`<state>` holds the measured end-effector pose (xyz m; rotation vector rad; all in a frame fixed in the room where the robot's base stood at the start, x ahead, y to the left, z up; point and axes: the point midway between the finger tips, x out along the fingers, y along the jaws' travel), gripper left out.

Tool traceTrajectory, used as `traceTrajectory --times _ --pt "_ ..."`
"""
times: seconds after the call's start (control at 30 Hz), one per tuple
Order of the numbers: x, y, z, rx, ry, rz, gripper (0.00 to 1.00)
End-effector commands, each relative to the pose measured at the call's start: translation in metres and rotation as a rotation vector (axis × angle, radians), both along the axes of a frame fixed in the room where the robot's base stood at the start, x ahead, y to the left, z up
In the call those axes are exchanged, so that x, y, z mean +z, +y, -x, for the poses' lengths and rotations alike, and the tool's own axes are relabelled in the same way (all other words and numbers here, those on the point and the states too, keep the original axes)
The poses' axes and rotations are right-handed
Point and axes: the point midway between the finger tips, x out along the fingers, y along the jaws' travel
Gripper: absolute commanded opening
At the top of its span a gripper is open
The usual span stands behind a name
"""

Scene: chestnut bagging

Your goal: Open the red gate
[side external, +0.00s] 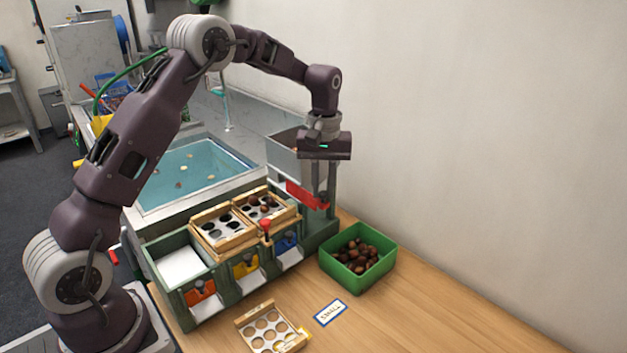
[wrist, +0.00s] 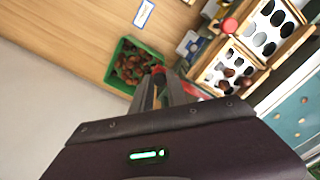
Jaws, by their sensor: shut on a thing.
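The red gate (side external: 301,192) is a flat red panel at the right end of the green sorting station (side external: 222,299). My gripper (side external: 322,199) points down with its fingers shut on the red gate's right end. The panel sits at about the height of the station's upper edge; whether it is clear of its slot cannot be told. In the wrist view, the fingers (wrist: 163,84) meet at a red tip, and part of the red gate (wrist: 191,89) shows beside them, mostly hidden.
A green box (side external: 336,274) of chestnuts stands just right of the station. Orange (side external: 200,292), yellow (side external: 245,266) and blue (side external: 287,241) gates line the front. Wooden sorting trays (side external: 222,246) sit on top. A "SMALL" card (side external: 331,313) and a holed tray (side external: 270,327) lie in front. The right tabletop is clear.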

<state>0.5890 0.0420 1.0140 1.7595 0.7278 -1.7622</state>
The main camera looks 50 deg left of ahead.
Motion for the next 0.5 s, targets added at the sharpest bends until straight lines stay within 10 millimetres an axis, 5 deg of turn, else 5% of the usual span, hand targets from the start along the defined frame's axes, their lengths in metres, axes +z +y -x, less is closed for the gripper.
traceTrajectory --times 0.27,0.3,0.4,0.5 --pt "0.0015 -0.0018 -0.0009 0.002 -0.005 -0.001 0.00" --pt "0.0015 -0.0018 -0.0009 0.002 -0.005 -0.001 0.21" --pt "0.0012 -0.0016 -0.0008 0.002 -0.004 -0.001 0.41" --pt "0.0009 -0.0016 -0.0005 0.002 -0.004 -0.001 0.41"
